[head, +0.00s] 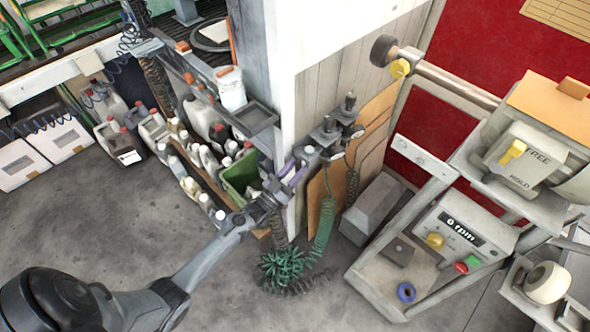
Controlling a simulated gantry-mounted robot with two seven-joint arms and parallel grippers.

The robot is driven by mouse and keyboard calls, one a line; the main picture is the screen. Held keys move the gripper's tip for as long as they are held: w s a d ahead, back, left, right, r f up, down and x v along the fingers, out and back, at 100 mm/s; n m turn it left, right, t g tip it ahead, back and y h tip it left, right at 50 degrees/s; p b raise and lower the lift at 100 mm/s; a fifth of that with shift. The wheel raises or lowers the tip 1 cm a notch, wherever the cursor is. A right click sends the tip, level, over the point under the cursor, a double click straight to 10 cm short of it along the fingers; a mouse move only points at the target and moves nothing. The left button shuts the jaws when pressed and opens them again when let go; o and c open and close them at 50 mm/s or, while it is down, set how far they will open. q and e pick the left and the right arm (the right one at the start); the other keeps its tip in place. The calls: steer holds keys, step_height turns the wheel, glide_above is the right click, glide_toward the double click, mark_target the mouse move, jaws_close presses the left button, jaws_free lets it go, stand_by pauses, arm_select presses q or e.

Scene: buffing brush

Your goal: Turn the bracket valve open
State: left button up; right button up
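The bracket valve assembly (328,136) is mounted on the corner of the white wall. It has two dark upright fittings, with small grey round parts below them. A green coiled hose (326,215) and a dark coiled hose hang from it. My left arm reaches in from the lower left. My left gripper (291,177) is just below and left of the assembly, close to its lower left fitting. The gripper is small in the picture, so I cannot tell whether its fingers are open or shut or touch the valve. My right gripper is not in view.
A shelf rack with bottles and a green bin (240,174) stands left of the gripper. At right is a machine with a "0 rpm" panel (464,232) and a yellow "FREE/HOLD" lever (513,153). A grey box (372,208) stands below the valve. Open floor lies in front.

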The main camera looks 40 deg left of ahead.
arm_select(q)
steer(key=d+v, duration=0.1)
steer(key=v, duration=0.9)
steer(key=shift+s+a+p, duration=0.3)
steer(key=shift+s+a, duration=0.05)
steer(key=shift+a, duration=0.15)
